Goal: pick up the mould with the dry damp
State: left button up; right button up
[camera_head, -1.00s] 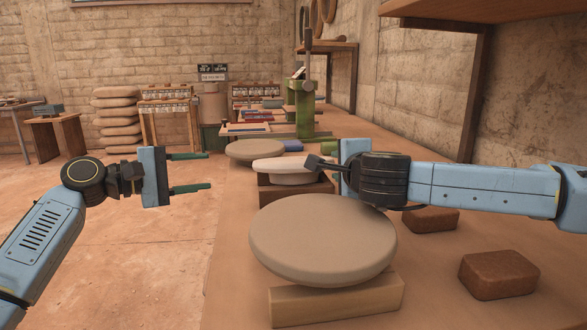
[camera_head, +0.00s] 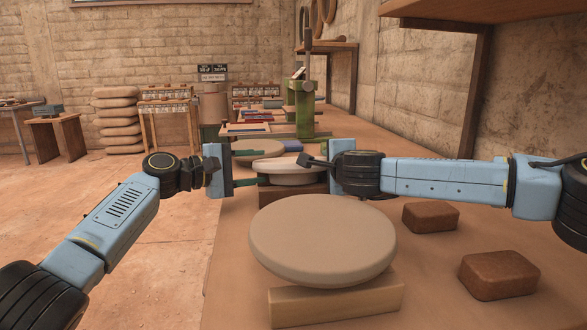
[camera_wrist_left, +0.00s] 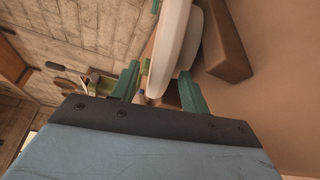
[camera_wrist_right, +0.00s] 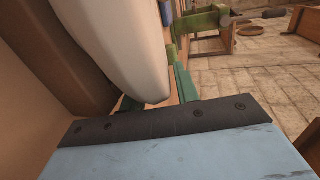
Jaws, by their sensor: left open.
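A pale, thick round slab (camera_head: 288,177), which I take to be the mould, rests on a brown block on the bench, between my two grippers. My left gripper (camera_head: 259,167) is open at its left side, fingers pointing at it, one above the other. In the left wrist view the slab's pale rim (camera_wrist_left: 170,45) reaches in near the fingers. My right gripper (camera_head: 316,161) is at the slab's right side. In the right wrist view its fingers stand apart near the slab (camera_wrist_right: 115,40), which partly hides one finger. I cannot tell whether either gripper touches it.
A larger beige disc (camera_head: 322,238) sits on a wooden block (camera_head: 335,304) in front. Two reddish-brown bricks (camera_head: 431,217) lie to the right. Another disc (camera_head: 262,146) and a green press (camera_head: 304,105) stand farther back.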

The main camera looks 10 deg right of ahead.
pick_arm(q)
jog(key=c, duration=0.7)
pick_arm(e)
jog(key=c, duration=0.7)
pick_arm(q)
grip_shut()
pick_arm(e)
grip_shut()
pick_arm(q)
jog(key=shift+r, duration=0.25)
pick_arm(e)
jog(key=shift+r, duration=0.3)
